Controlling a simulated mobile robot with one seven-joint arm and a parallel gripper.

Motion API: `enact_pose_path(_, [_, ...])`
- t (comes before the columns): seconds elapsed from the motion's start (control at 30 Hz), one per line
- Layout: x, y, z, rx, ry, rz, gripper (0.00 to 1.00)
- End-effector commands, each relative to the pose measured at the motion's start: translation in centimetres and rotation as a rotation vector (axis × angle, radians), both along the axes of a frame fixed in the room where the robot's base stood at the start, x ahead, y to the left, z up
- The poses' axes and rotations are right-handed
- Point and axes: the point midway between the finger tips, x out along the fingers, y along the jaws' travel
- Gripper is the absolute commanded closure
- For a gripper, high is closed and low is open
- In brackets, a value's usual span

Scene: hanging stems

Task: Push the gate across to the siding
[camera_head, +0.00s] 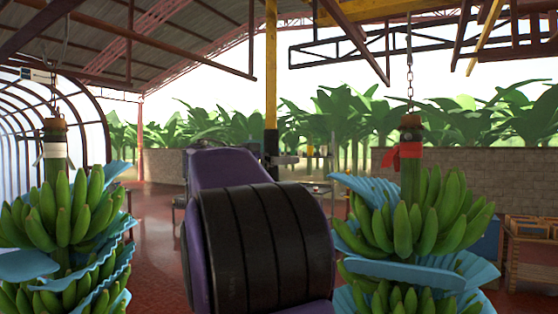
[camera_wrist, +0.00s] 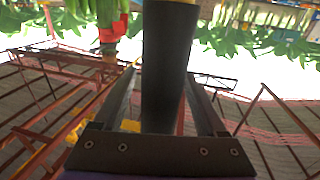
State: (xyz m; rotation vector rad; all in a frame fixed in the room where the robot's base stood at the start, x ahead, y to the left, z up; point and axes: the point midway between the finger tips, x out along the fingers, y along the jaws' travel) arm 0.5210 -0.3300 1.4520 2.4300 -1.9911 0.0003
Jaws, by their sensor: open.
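A yellow hanging bar (camera_head: 271,70) with a black lower part, which I take for the gate's handle, hangs at the middle of the head view. In the wrist view, which is upside down, its black part (camera_wrist: 165,60) stands between the fingers of my gripper (camera_wrist: 160,78). The fingers are open, one on each side, with a gap visible near their bases. Whether either finger touches the bar I cannot tell. In the head view my purple and black arm hides most of the gripper. The siding cannot be made out clearly among the overhead beams.
A banana bunch with blue sheets (camera_head: 65,215) hangs at the left. Another with a red ribbon (camera_head: 425,215) hangs from a chain at the right. A block wall (camera_head: 460,178) and wooden crates (camera_head: 532,250) stand farther right. Red floor lies open left of my arm.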

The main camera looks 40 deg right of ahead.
Motion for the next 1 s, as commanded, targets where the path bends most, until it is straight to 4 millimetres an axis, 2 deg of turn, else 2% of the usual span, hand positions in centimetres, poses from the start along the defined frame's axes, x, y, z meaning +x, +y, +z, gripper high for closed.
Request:
enact_pose_path(0.07, [0.0, 0.02, 0.0, 0.0, 0.0, 0.0, 0.28])
enact_pose_path(0.47, [-0.02, 0.05, 0.02, 0.0, 0.0, 0.0, 1.0])
enact_pose_path(1.0, [-0.03, 0.05, 0.02, 0.0, 0.0, -0.001, 1.0])
